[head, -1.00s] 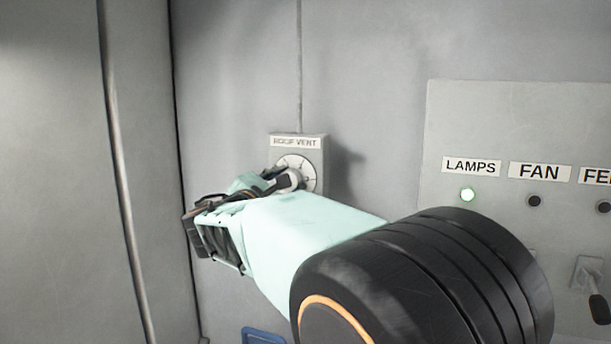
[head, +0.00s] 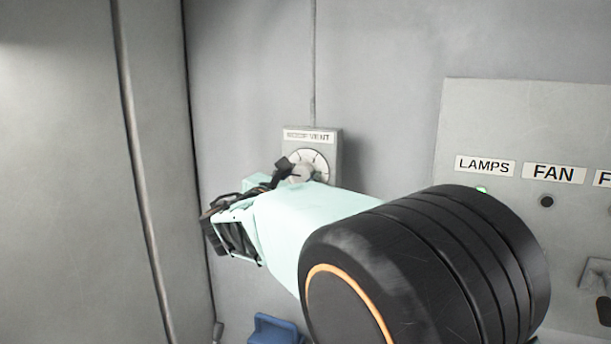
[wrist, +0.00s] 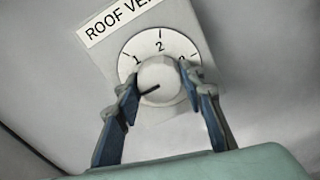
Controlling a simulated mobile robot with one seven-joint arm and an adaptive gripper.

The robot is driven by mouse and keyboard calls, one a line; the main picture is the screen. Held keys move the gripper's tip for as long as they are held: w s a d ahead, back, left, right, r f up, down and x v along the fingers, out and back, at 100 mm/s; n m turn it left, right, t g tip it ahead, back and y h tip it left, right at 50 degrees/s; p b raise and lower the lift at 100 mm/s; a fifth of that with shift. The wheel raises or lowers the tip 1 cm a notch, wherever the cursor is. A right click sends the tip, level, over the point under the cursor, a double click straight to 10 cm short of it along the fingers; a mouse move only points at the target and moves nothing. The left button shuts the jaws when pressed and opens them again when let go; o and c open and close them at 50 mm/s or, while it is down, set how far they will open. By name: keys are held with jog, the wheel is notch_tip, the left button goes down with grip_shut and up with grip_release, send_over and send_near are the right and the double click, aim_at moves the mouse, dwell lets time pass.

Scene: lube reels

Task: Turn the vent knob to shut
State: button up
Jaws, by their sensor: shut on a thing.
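The vent knob (wrist: 160,82) is a pale round knob on a white dial (wrist: 138,48) with marks 1, 2 and a partly covered one. Its dark pointer line points to the lower left in the wrist view, below the 1. The dial sits on a grey box labelled ROOF VENT (wrist: 118,20). My gripper (wrist: 158,85) is shut on the knob, one finger on each side. In the head view the knob (head: 301,173) shows at my gripper's fingers (head: 290,168), and my arm hides the lower part of the box.
A switch panel (head: 480,110) with LAMPS and FAN labels stands to the right, partly behind my arm. A blue object (head: 274,330) is low on the wall. A vertical pipe (head: 137,150) runs down the left.

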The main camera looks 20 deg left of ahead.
jog(key=o, duration=1.2)
jog(key=shift+c, duration=0.2)
jog(key=s, duration=1.2)
jog(key=shift+a, duration=0.45)
